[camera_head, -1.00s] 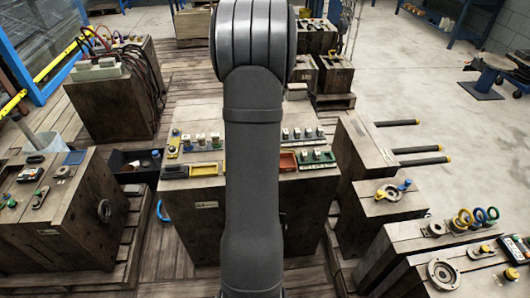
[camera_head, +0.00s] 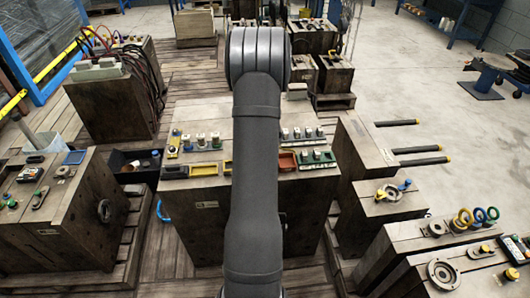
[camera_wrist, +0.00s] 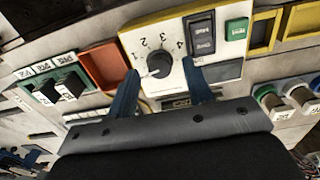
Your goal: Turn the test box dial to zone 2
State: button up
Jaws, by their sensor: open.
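The test box (camera_wrist: 204,72) is a pale panel with a yellow rim, seen in the wrist view. Its round dark dial (camera_wrist: 159,65) sits between the printed numbers 1 to 4; I cannot clearly tell which number it points to. My gripper (camera_wrist: 159,67) is open, with its two blue fingers apart and their tips to the left and right of the dial in the picture. I cannot tell whether they touch it. In the head view my arm hides the gripper and the test box.
Beside the test box are an orange tray (camera_wrist: 103,66), a green block with dark switches (camera_wrist: 45,93), and yellow trays (camera_wrist: 300,24). In the head view, a bench at left (camera_head: 70,235) and dark bars at right (camera_head: 420,149) flank the central bench.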

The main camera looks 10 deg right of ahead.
jog(key=shift+f, duration=0.4)
jog(key=c, duration=1)
